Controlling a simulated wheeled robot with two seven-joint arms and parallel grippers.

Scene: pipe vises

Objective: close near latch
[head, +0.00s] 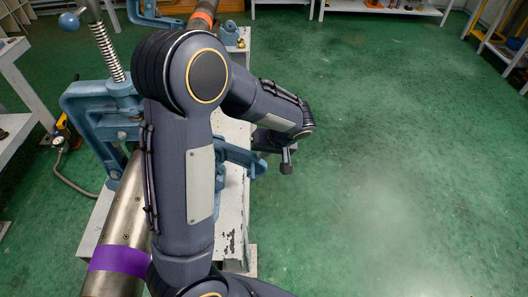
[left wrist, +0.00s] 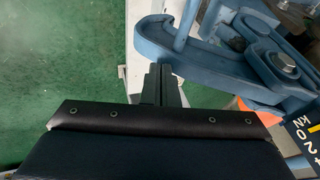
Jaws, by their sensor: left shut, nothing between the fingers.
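The near vise (head: 100,110) is blue, with a threaded screw (head: 107,50), and stands around the steel pipe (head: 128,205) with a purple band. Its blue latch (head: 240,157) sticks out to the right from behind my arm, so it looks swung outward. In the left wrist view the latch (left wrist: 185,52) shows as a curved bar with a pivot bolt (left wrist: 284,63). My left gripper (head: 287,165) is shut and empty, just right of the latch's outer end. In the left wrist view its fingertips (left wrist: 160,72) are close beside that end; contact is unclear. My arm hides much of the vise.
The pale bench (head: 234,200) runs under the vise. A second blue vise (head: 155,14) stands farther along the pipe, with a small blue and brass part (head: 230,33) nearby. Shelves line the far wall. The green floor (head: 390,170) on the right is clear.

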